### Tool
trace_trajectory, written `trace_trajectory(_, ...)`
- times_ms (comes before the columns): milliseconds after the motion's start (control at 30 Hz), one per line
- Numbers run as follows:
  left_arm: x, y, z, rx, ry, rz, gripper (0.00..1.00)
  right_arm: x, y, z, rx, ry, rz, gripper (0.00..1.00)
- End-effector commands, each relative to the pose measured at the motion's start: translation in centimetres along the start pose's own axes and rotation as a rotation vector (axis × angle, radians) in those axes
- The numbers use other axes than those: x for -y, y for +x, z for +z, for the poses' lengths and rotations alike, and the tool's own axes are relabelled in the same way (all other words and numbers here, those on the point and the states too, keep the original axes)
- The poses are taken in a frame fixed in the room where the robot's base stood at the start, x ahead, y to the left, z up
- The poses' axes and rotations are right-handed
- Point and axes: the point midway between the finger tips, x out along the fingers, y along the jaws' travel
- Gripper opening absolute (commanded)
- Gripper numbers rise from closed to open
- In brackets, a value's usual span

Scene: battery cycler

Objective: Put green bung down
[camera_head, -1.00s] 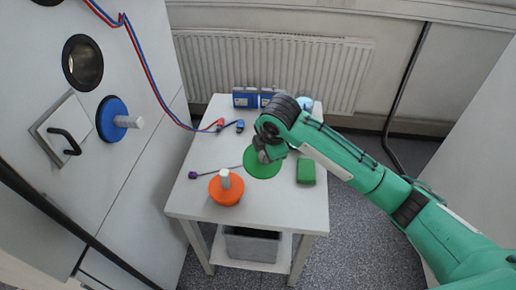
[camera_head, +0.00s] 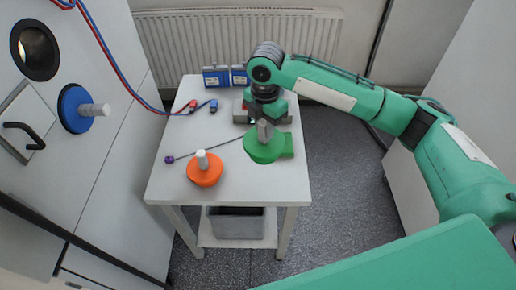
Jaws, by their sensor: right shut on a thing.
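The green bung (camera_head: 263,150) is a round green disc with a grey stem (camera_head: 264,130) on top. My right gripper (camera_head: 265,117) reaches in from the right, points down and is shut on that stem. The bung is over the right part of the white table (camera_head: 170,192); I cannot tell whether its underside touches the tabletop. It overlaps a green block (camera_head: 288,145) in the view, and part of that block is hidden. My left gripper is not in view.
Blue boxes (camera_head: 216,76) and red and blue connectors (camera_head: 193,105) are farther back. A blue bung (camera_head: 75,108) sits on the left wall beside an open round port (camera_head: 35,50).

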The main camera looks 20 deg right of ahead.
Motion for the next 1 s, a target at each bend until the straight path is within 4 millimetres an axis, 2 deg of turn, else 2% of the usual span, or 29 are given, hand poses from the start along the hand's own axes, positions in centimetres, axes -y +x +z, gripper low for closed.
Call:
trace_trajectory(200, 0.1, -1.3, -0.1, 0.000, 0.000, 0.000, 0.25, 0.1, 5.4, 0.0, 0.000, 0.001, -0.001, 0.00)
trace_trajectory(333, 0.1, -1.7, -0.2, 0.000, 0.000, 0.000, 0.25, 0.0, 8.0, 0.0, 0.000, 0.000, 0.001, 0.00)
trace_trajectory(633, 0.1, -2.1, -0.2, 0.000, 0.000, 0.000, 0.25, -0.1, 10.4, 0.0, 0.001, 0.000, 0.002, 0.00)
trace_trajectory(867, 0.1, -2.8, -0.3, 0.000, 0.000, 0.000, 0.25, -0.1, 13.5, -0.1, 0.000, 0.000, 0.002, 0.00)
trace_trajectory(1000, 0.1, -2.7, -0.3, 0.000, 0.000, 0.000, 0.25, -0.1, 13.9, 0.0, 0.000, -0.001, 0.004, 0.00)
